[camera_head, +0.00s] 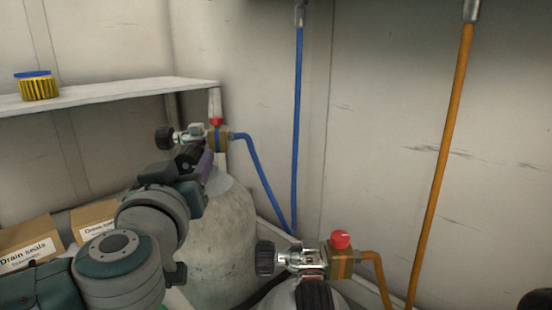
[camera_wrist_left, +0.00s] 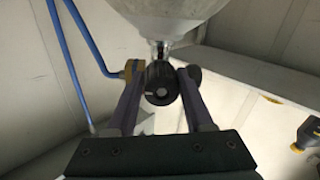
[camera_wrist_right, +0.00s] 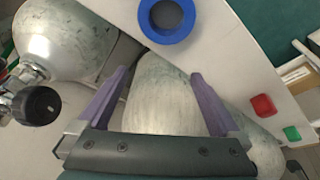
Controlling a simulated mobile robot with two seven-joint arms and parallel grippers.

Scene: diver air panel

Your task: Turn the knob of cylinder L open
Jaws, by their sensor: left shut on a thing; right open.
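Cylinder L (camera_head: 215,245) is the pale grey tank at left, with a brass valve and blue hose. Its black knob (camera_wrist_left: 160,85) sits between the fingers of my left gripper (camera_wrist_left: 160,78). The left gripper (camera_head: 200,163) is shut on this knob; in the head view its arm partly hides the knob and tank. A second black knob (camera_head: 164,138) sticks out left of the valve, clear of the fingers.
A second tank's valve (camera_head: 340,262) with red cap, black side knob (camera_head: 265,258) and orange hose (camera_head: 440,165) stands at right. A white shelf (camera_head: 110,97) holds a yellow and blue tub (camera_head: 38,86). Cardboard boxes (camera_head: 30,243) lie at lower left. A blue ring (camera_wrist_right: 170,18) shows in the right wrist view.

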